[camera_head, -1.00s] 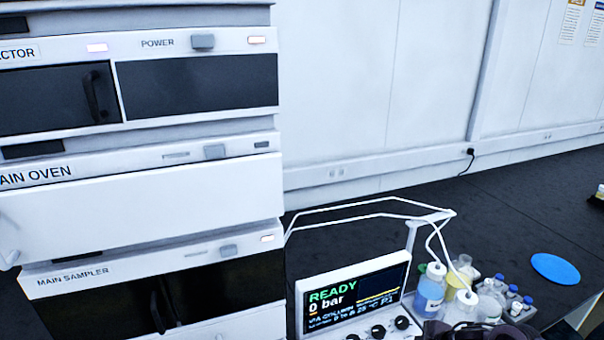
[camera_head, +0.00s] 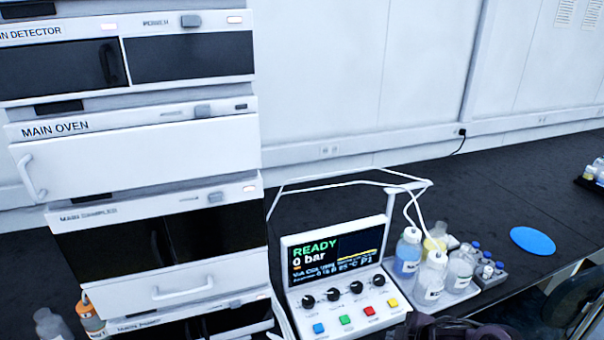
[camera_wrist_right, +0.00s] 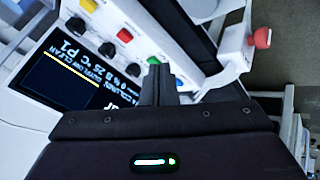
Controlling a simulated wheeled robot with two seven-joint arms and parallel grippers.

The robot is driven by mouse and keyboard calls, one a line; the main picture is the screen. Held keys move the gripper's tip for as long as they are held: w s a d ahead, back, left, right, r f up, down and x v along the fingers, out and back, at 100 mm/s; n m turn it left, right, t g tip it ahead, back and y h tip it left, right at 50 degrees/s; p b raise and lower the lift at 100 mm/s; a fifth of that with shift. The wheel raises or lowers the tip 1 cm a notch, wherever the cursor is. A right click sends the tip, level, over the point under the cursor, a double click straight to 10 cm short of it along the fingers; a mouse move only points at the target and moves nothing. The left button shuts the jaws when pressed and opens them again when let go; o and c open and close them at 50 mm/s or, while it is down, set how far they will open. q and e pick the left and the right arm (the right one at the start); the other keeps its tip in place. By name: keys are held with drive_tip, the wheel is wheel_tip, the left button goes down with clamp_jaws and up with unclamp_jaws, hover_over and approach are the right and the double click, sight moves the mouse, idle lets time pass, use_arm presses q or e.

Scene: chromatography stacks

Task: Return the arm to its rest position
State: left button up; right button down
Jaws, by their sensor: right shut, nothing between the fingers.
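My right gripper (camera_wrist_right: 158,78) is shut and empty in the right wrist view. Its dark fingers lie in front of the control panel's row of coloured buttons and knobs. In the head view, a dark part of my right arm shows at the bottom edge, right of the control panel (camera_head: 335,262). The fingertips cannot be made out there. The panel's screen reads READY and 0 bar. My left gripper is not in view.
The instrument stack (camera_head: 130,155) stands at left, with its main oven door (camera_head: 140,160) shut. Several bottles stand in a tray (camera_head: 462,295) right of the panel. A blue disc (camera_head: 532,240) lies on the dark bench (camera_head: 400,172), which has free room behind it.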

drive_tip(key=s+a+r+m+t+h, duration=0.1)
drive_tip(key=s+a+r+m, duration=0.1)
drive_tip(key=s+a, duration=0.25)
drive_tip(key=s+a+r+m, duration=0.3)
drive_tip(key=a, duration=0.3)
drive_tip(key=s+d+r+m+g+h, duration=0.1)
drive_tip(key=s+d+m+g, duration=0.1)
drive_tip(key=s+d+m, duration=0.35)
drive_tip(key=s+d+r+m+g+h, duration=0.2)
drive_tip(key=s+d, duration=0.1)
drive_tip(key=s, duration=0.6)
wheel_tip(320, 180, down, 32)
drive_tip(key=s+g+b, duration=0.2)
use_arm(q)
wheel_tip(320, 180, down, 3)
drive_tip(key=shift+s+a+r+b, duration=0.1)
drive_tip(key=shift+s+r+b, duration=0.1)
drive_tip(key=shift+b, duration=0.1)
use_arm(e)
drive_tip(key=s+d+f+g, duration=0.1)
drive_tip(key=s+d+f, duration=0.2)
drive_tip(key=s+f, duration=1.6)
drive_tip(key=shift+s+f, duration=0.15)
drive_tip(key=shift+s, duration=0.15)
drive_tip(key=shift+d, duration=0.1)
